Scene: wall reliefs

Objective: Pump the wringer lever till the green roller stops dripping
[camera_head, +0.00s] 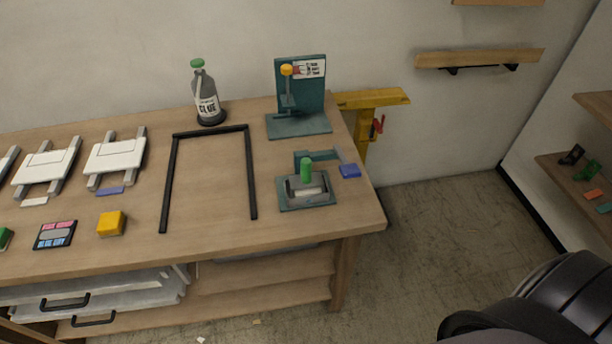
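A teal tray (288,204) with a grey inner area sits near the table's right end. A green upright piece (306,170), perhaps the roller's handle, stands over it. A teal bar (325,156) at the tray's back edge ends at the right in a blue pad (349,171); this may be the wringer lever. Behind it stands a teal press (316,95) with a yellow-knobbed upright lever (287,70). I cannot tell which is the wringer lever. No drips can be made out. Neither of my grippers shows.
A black rectangular frame (251,175) lies left of the tray. A glue bottle (205,95) stands behind the frame. White hinged boards (115,155), a yellow block (111,223) and a coloured pad set (55,234) are on the left. A yellow stand (372,98) is behind the table's right end.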

